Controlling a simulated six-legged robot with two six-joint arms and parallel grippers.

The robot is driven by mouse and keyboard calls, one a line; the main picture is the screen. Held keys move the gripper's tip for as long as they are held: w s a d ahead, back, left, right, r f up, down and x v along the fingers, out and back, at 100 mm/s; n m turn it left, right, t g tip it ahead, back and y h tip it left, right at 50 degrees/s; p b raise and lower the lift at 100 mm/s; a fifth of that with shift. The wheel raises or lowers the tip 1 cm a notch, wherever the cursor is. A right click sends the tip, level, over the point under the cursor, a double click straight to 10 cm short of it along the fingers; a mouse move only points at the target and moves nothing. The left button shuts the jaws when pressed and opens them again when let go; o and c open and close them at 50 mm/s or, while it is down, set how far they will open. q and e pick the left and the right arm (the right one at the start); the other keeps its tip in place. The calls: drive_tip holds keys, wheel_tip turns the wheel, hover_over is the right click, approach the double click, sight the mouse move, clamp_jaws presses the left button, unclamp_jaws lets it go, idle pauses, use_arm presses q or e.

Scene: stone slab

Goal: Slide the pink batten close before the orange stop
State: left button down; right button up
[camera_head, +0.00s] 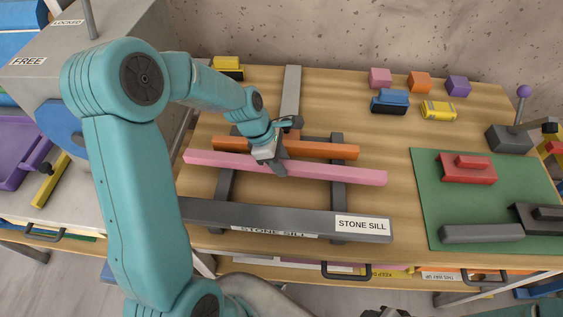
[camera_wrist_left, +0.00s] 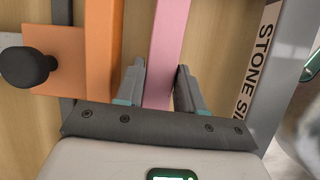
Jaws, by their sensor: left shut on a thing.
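The pink batten (camera_head: 340,175) lies across two dark rails, in front of the orange stop (camera_head: 325,150) and roughly along it. In the left wrist view the pink batten (camera_wrist_left: 168,35) runs between the fingers of my left gripper (camera_wrist_left: 159,72), which is shut on it. A strip of bare wood shows between the batten and the orange stop (camera_wrist_left: 103,50), so they are apart. In the head view my left gripper (camera_head: 275,165) is at the batten's middle and hides part of both bars. A small dark part at the bottom edge may be my right gripper (camera_head: 384,312).
The grey stone sill (camera_head: 285,218) lies across the rails in front of the batten. A green mat (camera_head: 435,190) with a red block and grey pieces is at right. Small coloured blocks stand at the back. An orange plate with a black knob (camera_wrist_left: 28,68) sits by the stop.

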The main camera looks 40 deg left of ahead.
use_arm(q)
drive_tip(key=shift+w+a, duration=0.2)
drive_tip(key=c, duration=0.6)
unclamp_jaws()
drive_tip(key=shift+s, duration=0.15)
use_arm(e)
drive_tip(key=shift+w+a, duration=0.1)
drive_tip(key=shift+w, duration=0.2)
use_arm(q)
drive_tip(key=shift+r, duration=0.25)
drive_tip(key=v, duration=1.5)
drive_tip(key=shift+a+r, duration=0.2)
drive_tip(key=shift+r, duration=0.15)
use_arm(e)
drive_tip(key=shift+r, duration=0.1)
use_arm(q)
drive_tip(key=shift+s, duration=0.1)
